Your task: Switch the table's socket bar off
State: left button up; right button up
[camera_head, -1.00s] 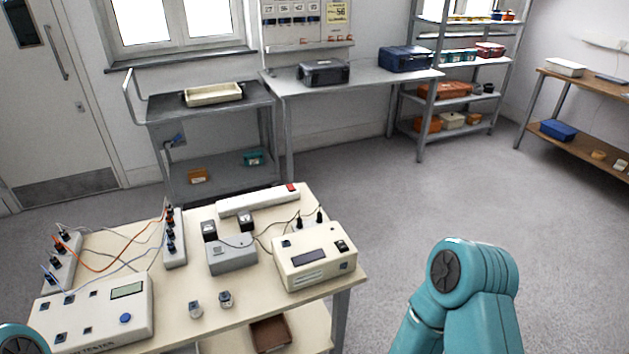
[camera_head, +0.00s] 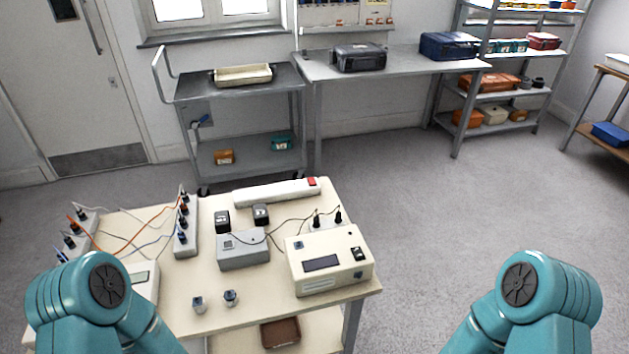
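The white socket bar (camera_head: 270,193) lies along the far edge of the cream table (camera_head: 240,308). Its red switch (camera_head: 312,183) is at its right end; whether it is lit or which way it is pressed is too small to tell. My two teal arms show at the lower left and lower right, the left one in front of the table's left end, the right one over the floor right of the table. Both grippers are out of view.
A cream instrument (camera_head: 328,264), a grey box (camera_head: 243,250), two small black adapters and two small metal parts stand on the table. Connector strips (camera_head: 186,228) with orange and blue cables stand left. A grey cart (camera_head: 240,88) stands behind. Floor to the right is clear.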

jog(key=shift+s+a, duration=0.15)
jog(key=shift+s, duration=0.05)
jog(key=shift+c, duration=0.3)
